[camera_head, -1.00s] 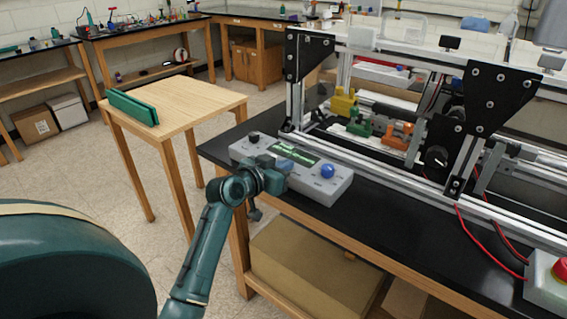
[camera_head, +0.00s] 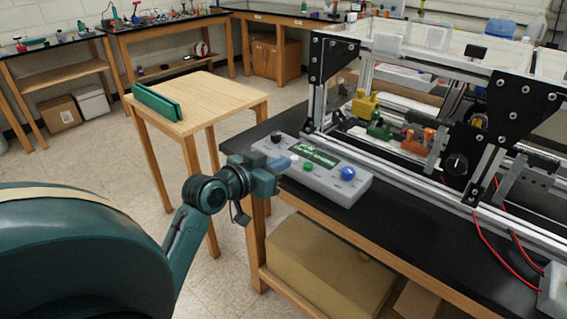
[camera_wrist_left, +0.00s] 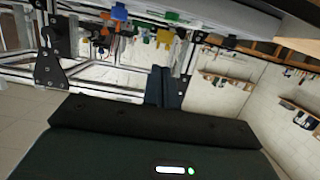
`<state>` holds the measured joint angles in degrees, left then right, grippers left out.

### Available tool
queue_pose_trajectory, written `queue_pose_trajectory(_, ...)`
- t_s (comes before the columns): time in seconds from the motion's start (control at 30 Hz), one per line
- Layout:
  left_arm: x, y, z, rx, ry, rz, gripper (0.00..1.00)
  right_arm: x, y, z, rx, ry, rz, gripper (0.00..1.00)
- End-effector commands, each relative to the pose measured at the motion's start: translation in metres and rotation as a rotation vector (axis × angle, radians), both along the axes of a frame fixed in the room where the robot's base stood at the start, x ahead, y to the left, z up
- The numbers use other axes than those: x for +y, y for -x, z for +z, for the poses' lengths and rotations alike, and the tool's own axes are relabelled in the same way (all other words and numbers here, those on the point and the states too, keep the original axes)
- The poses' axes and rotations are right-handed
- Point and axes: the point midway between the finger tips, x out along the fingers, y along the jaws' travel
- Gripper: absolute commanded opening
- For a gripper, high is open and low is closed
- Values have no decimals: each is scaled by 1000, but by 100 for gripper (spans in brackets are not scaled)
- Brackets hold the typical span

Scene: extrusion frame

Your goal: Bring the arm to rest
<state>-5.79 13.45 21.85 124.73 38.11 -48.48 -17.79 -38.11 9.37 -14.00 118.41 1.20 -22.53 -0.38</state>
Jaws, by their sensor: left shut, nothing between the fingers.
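My left arm reaches up from the bottom of the head view, dark teal. Its gripper (camera_head: 284,165) is small and partly hidden behind the wrist, at the left end of the grey control box. In the left wrist view the dark fingers (camera_wrist_left: 164,86) are together with nothing between them. I cannot tell whether they touch the box. The control box (camera_head: 350,187) lies on the black bench top, with a lit green display, a blue knob, a black knob and a green button. My right gripper is not in view.
An aluminium extrusion frame with black plates (camera_head: 515,112) stands on the black bench (camera_head: 405,228), holding yellow, green and orange parts. A wooden table (camera_head: 225,95) with a green slotted piece (camera_head: 157,103) stands to the left.

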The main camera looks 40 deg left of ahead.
Motion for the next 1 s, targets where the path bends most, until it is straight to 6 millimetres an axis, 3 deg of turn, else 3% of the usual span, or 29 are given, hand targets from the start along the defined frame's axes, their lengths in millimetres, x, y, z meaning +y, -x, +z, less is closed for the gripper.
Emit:
queue_pose_trajectory(0.4,0,0,0,-1,-1,0,0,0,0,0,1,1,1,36)
queue_pose_trajectory(0.5,-6,1,-12,20,-1,-2,0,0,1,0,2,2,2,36)
queue_pose_trajectory(0.57,-15,5,-31,53,-5,-5,0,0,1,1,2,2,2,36)
queue_pose_trajectory(0.67,-42,20,-79,132,-14,-18,0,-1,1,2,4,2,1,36)
queue_pose_trajectory(0.8,-98,64,-154,248,-34,-63,0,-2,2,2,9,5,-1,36)
queue_pose_trajectory(0.9,-138,102,-193,306,-38,-109,0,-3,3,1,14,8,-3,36)
queue_pose_trajectory(1.0,-171,137,-217,344,-35,-154,0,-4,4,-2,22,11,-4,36)
